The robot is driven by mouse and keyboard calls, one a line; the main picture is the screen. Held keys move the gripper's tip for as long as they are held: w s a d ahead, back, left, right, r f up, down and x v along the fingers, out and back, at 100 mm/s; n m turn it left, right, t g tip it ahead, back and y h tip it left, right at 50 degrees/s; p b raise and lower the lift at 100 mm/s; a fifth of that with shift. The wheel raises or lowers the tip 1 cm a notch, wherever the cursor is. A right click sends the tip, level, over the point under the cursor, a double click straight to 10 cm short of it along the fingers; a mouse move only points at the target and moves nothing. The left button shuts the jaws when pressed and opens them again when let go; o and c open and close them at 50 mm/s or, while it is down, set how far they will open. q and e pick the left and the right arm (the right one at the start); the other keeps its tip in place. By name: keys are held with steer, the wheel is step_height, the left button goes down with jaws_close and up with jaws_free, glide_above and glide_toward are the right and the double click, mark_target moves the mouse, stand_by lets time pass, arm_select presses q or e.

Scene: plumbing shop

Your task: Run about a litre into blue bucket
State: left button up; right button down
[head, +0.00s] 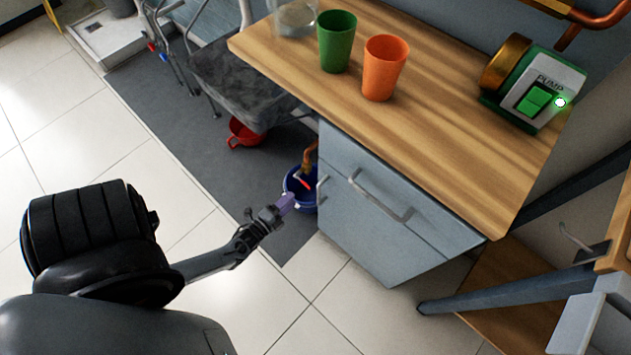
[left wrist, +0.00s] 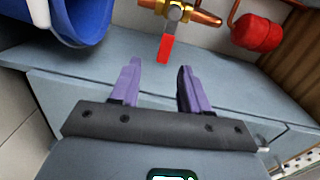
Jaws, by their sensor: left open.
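The blue bucket (head: 299,205) stands on the grey floor mat, partly hidden by the cabinet and my left gripper. Its side also shows in the left wrist view (left wrist: 82,18) at the top left. A copper pipe (head: 309,157) comes down over it. A brass valve (left wrist: 176,12) with a red lever (left wrist: 166,49) is ahead of my fingers; the lever (head: 305,183) also shows over the bucket in the head view. My left gripper (head: 287,201) is open and empty beside the bucket. Its purple fingers (left wrist: 159,68) are apart, short of the lever. The bucket's water level cannot be made out.
A wooden counter (head: 440,130) holds a green cup (head: 336,42), an orange cup (head: 385,68) and a pump box (head: 540,95) with a lit green light. A grey cabinet (head: 370,225) stands right of the bucket. Open tiles lie left.

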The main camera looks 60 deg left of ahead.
mark_target(305, 185)
arm_select(q)
steer(key=shift+m+t, duration=0.3)
steer(key=shift+m, duration=0.1)
steer(key=shift+r+b+x, duration=0.2)
steer(key=shift+b+x, duration=1.95)
steer(key=shift+x, duration=3.25)
jaws_close()
